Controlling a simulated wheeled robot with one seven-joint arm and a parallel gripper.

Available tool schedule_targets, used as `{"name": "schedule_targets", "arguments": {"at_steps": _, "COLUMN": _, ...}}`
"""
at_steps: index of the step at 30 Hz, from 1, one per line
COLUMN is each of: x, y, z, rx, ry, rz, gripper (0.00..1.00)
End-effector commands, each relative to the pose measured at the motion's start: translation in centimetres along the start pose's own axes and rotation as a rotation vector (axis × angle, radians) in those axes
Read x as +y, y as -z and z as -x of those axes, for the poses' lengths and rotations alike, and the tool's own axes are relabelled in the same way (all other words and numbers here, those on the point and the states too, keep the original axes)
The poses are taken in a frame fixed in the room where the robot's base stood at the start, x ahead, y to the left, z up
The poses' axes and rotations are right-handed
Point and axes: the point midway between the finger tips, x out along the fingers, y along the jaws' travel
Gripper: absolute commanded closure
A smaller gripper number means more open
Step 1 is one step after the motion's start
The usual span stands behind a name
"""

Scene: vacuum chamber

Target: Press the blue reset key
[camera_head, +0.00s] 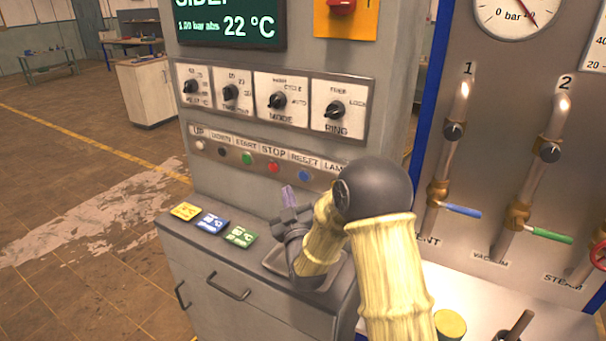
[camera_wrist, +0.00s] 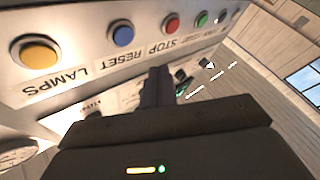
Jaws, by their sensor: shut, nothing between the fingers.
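The exact gap is unclear.
The red stop button (camera_head: 273,167) and green start button (camera_head: 246,158) sit left of the blue key. The yellow lamps button (camera_wrist: 36,54) is its other neighbour. Rotary knobs (camera_head: 277,100) are above. Coloured cards (camera_head: 212,222) lie on the ledge; pipes and valves stand right.

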Motion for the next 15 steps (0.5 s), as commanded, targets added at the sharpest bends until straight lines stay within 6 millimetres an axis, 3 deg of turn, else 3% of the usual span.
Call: {"name": "schedule_targets", "arguments": {"at_steps": 15, "x": 2.5, "y": -2.6, "z": -3.4, "rx": 0.0, "ry": 0.0, "rz": 0.0, "gripper": 1.0}}
